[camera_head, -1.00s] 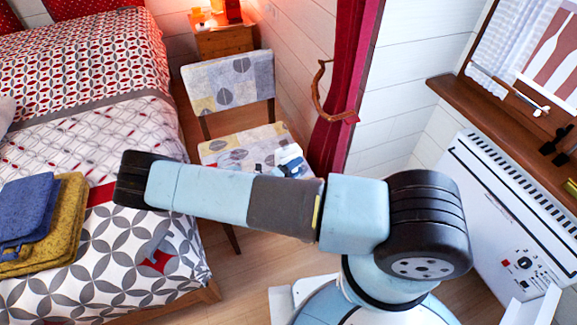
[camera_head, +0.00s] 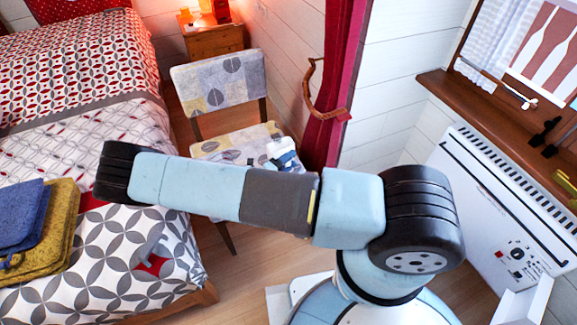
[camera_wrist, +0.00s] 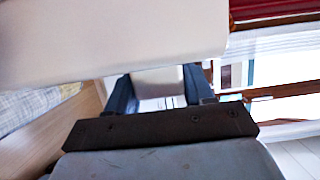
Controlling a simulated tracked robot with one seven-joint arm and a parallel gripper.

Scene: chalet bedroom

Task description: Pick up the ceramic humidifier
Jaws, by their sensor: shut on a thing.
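The ceramic humidifier seems to be the smooth cream body (camera_wrist: 110,40) that fills the upper left of the wrist view, close to the camera. My gripper (camera_wrist: 160,88) shows there as two dark fingers with a cream surface between them, and it is shut on the humidifier. In the head view, a small white shape with blue and dark parts beside it (camera_head: 283,150) shows past my arm, in front of the chair seat; it seems to be the humidifier at my gripper. My arm hides most of the gripper there.
A patterned chair (camera_head: 218,82) stands behind my arm. The bed (camera_head: 80,110) with folded blue and yellow towels (camera_head: 62,225) is at left. A nightstand (camera_head: 214,40), red curtain (camera_head: 325,100), white heater (camera_head: 500,190) and wooden sill (camera_head: 480,110) surround the floor.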

